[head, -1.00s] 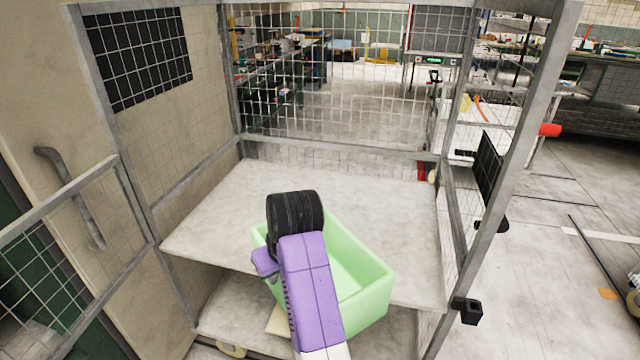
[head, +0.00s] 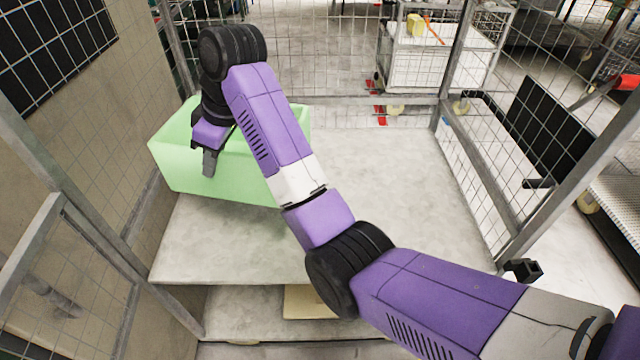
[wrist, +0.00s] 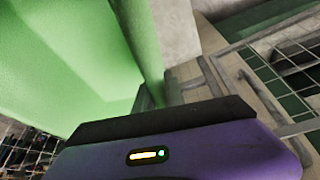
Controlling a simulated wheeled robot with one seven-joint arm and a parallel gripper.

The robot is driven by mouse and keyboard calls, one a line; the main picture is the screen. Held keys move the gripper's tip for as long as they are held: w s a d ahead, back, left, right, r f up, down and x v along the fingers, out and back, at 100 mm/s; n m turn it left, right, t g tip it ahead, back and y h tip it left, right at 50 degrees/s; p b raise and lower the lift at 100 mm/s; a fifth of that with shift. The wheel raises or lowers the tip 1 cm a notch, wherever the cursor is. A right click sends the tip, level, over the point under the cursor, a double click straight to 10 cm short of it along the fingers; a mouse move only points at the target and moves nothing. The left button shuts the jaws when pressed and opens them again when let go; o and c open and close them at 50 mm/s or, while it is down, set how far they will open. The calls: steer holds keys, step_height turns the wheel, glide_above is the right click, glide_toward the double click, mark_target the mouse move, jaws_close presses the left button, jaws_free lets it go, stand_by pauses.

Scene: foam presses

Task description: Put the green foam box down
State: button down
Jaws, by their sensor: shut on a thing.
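The green foam box (head: 235,182) is an open-topped pale green tub at the back left of the upper shelf (head: 360,215) of a wire-mesh cage cart. My gripper (head: 208,160) is shut on the box's near wall, with one finger showing on the outside. The other finger is hidden. The box looks upright; I cannot tell whether its bottom touches the shelf or hangs just above it. In the wrist view the box (wrist: 60,60) fills the upper left, with its wall running into the gripper.
Mesh walls with grey posts (head: 452,70) close the back and sides. A lower shelf holds a flat tan piece (head: 308,302). The right and front of the upper shelf are bare. A white cart (head: 440,58) stands beyond the mesh.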

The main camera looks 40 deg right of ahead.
step_height(320, 180, down, 18)
steer(key=d+n+y+p, duration=0.1)
steer(key=n, duration=0.1)
steer(key=shift+s+n+g, duration=0.15)
steer(key=shift+n+g, duration=0.15)
stand_by(0.6)
steer(key=shift+d, duration=0.1)
steer(key=c, duration=1.8)
jaws_free()
steer(key=shift+f, duration=0.1)
steer(key=shift+c, duration=0.2)
steer(key=o, duration=0.4)
steer(key=shift+o, duration=0.2)
